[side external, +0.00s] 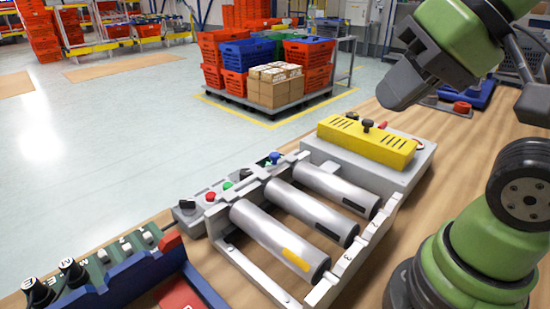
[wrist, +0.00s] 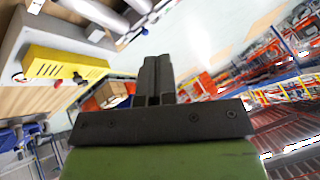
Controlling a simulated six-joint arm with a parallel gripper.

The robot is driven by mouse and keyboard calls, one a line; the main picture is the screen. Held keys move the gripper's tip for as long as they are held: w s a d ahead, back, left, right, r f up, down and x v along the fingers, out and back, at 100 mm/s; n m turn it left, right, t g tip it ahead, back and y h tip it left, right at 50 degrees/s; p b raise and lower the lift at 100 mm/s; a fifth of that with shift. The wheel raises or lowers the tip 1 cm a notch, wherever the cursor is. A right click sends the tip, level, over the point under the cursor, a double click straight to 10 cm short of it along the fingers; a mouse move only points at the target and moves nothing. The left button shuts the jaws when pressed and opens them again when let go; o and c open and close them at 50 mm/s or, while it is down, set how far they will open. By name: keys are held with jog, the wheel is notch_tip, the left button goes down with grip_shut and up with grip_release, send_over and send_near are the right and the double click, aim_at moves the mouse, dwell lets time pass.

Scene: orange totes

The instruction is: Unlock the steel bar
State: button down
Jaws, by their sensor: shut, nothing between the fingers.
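Three steel bars lie side by side in a grey rack (side external: 222,250): a front bar (side external: 265,232) with a yellow mark, a middle bar (side external: 305,207) and a rear bar (side external: 335,185), both with dark marks. I cannot tell which one is locked. A control strip with a black knob (side external: 187,205), a red button (side external: 210,196) and a green button (side external: 228,186) runs along the rack's far end. My gripper (wrist: 157,65) is shut and empty. It is raised above the table, behind and right of the rack, apart from the bars.
A yellow cover (side external: 365,143) with a black knob (side external: 367,125) tops a grey box beside the rack. A blue holder (side external: 125,285) with labelled black knobs stands at lower left. A blue base with a red part (side external: 462,107) sits behind. Bare wooden table (side external: 440,140) lies right of the box.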

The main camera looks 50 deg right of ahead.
jog(key=w+d+f+m+g+y, duration=0.1)
jog(key=w+d+m+g, duration=0.15)
jog(key=w+m, duration=0.3)
jog(key=w+d+f+m+g+y, duration=0.1)
jog(key=w+d+m, duration=0.3)
jog(key=w, duration=0.3)
jog(key=w+d+f+m+y, duration=0.3)
jog(key=w+d+f+m, duration=0.3)
jog(key=d+f+m, duration=0.3)
jog(key=d, duration=0.2)
jog(key=shift+d+f, duration=0.3)
jog(key=shift+d, duration=0.05)
send_near(287, 164)
jog(key=x, duration=0.3)
jog(key=shift+a+r, duration=0.2)
jog(key=shift+w+a+f, duration=0.15)
jog(key=shift+w+a, duration=0.15)
jog(key=shift+a, duration=0.3)
jog(key=shift+w+a+f, duration=0.15)
jog(key=shift+w+a, duration=0.2)
jog(key=shift+a, duration=0.2)
jog(key=shift+w+a+f, duration=0.15)
jog(key=shift+w+a, duration=0.15)
jog(key=shift+a, duration=0.3)
